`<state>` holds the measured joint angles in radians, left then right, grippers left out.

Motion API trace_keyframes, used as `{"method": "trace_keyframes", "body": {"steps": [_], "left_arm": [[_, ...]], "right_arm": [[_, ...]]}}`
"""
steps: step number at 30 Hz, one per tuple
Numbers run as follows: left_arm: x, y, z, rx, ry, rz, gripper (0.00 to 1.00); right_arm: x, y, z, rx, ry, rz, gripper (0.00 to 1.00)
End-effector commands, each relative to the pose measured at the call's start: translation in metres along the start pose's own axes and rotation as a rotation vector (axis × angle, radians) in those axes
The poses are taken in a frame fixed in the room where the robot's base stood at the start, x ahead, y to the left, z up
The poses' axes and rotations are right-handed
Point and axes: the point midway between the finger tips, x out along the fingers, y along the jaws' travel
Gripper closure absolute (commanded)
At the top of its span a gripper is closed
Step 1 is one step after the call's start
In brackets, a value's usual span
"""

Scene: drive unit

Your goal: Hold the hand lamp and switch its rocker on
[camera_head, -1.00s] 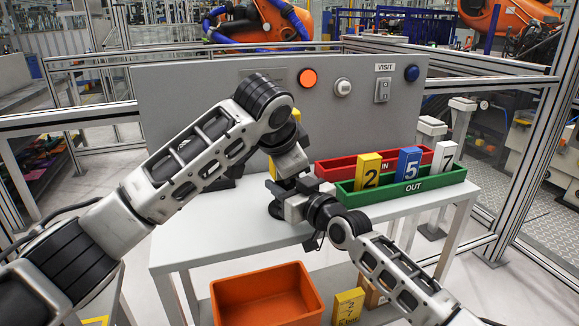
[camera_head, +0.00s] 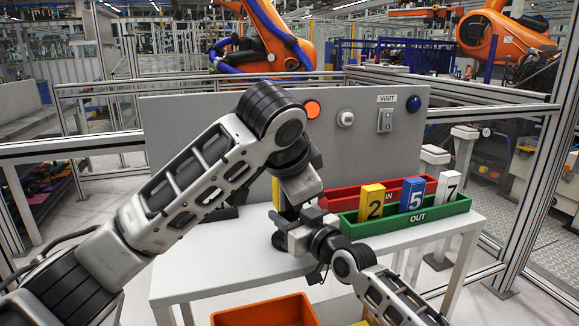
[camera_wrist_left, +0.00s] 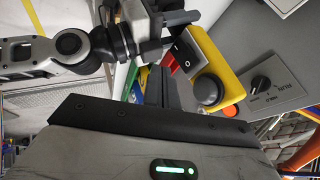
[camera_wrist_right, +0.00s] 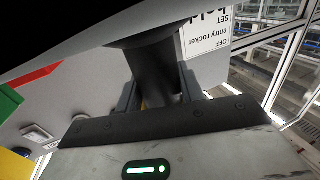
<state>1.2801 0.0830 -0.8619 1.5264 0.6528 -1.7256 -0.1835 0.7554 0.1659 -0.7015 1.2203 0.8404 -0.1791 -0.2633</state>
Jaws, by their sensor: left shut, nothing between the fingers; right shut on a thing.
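The hand lamp is yellow and dark. In the left wrist view its yellow body (camera_wrist_left: 228,64) shows a black rocker (camera_wrist_left: 183,51) and a round dark knob (camera_wrist_left: 208,90). I cannot tell which way the rocker is set. My right gripper (camera_wrist_right: 160,85) is shut on a dark, round handle (camera_wrist_right: 152,62), and holds the lamp above the white table. My left gripper (camera_wrist_left: 158,76) is shut and empty, with its fingertips close beside the rocker end of the yellow body; contact is unclear. In the head view my left wrist hides most of the lamp.
The white table (camera_head: 225,262) carries a red IN tray (camera_head: 345,193) and a green OUT tray (camera_head: 440,212) with numbered blocks at right. Behind stands a grey panel (camera_head: 215,135) with an orange button (camera_head: 312,110). An orange bin (camera_head: 265,312) sits below.

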Motion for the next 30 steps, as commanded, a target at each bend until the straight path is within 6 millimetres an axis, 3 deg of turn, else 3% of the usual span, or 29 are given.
{"method": "trace_keyframes", "body": {"steps": [6,12,24,30], "left_arm": [[-0.049,-0.005,-0.001,0.001,0.002,-0.003,1.00],[-0.072,-0.006,-0.001,0.000,-0.001,0.000,1.00],[-0.078,-0.006,-0.001,0.001,-0.001,0.003,1.00],[-0.070,0.005,0.005,-0.031,-0.018,0.086,1.00]], "right_arm": [[0.000,0.000,0.003,0.001,-0.006,0.000,1.00],[0.000,0.000,0.003,0.001,-0.006,-0.001,1.00],[0.000,0.000,0.003,0.001,-0.006,0.000,1.00],[0.000,0.000,0.002,0.001,-0.005,0.000,1.00]]}}
